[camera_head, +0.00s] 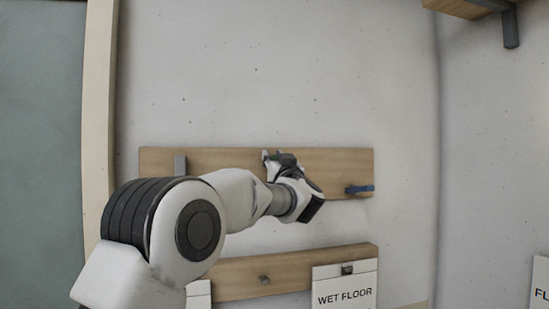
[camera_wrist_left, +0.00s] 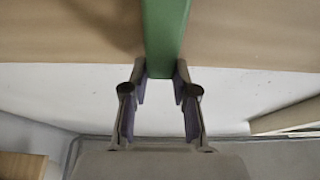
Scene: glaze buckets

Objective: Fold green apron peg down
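The green peg (camera_wrist_left: 165,35) shows in the left wrist view as a green bar against the wooden rail. Its near end lies between the fingertips of my left gripper (camera_wrist_left: 161,75), with a thin gap seeming to remain on each side. In the head view my left gripper (camera_head: 279,158) is at the middle of the upper wooden rail (camera_head: 225,159) and hides the green peg. My right gripper is not in view.
A grey peg (camera_head: 180,165) sits left on the upper rail and a blue peg (camera_head: 359,189) sits right, sticking out sideways. Below is a lower rail (camera_head: 235,278) with small hooks and a hanging WET FLOOR sign (camera_head: 344,288). The wall above is clear.

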